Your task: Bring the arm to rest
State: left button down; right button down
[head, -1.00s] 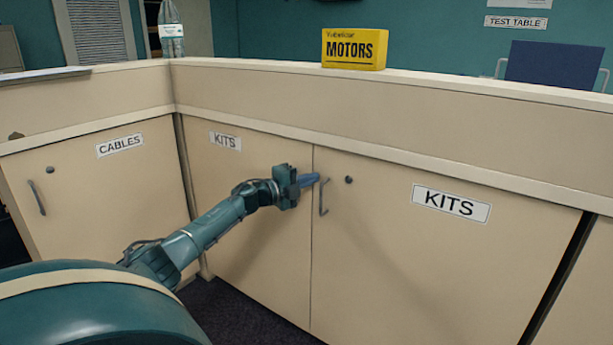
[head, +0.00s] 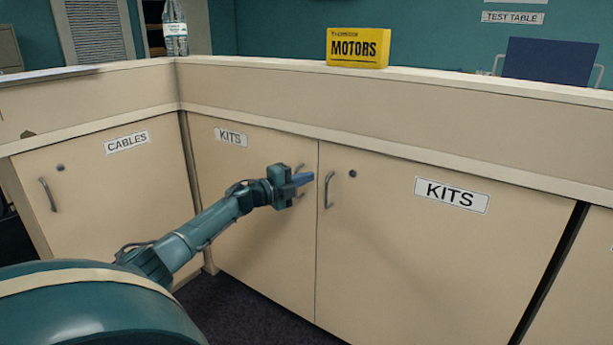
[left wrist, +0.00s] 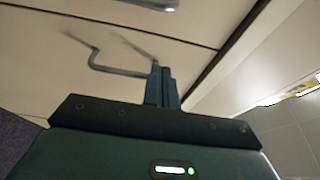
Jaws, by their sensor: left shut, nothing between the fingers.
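My left arm reaches in from the left in the head view, with its teal gripper (head: 302,179) in front of the kits cabinet doors. The fingers are shut with nothing between them. My right gripper is in neither view.
The left kits door (head: 250,230) and the cables door (head: 110,190) are shut. A yellow motors box (head: 357,48) and a clear bottle (head: 175,35) stand on the counter. A blue panel (head: 548,62) is behind it. Dark carpet (head: 245,315) shows below.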

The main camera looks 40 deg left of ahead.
pick_arm(q)
jog(key=s+a, duration=0.6)
jog(key=s, duration=0.1)
jog(key=shift+s+f+p, duration=0.15)
jog(key=shift+p, duration=0.15)
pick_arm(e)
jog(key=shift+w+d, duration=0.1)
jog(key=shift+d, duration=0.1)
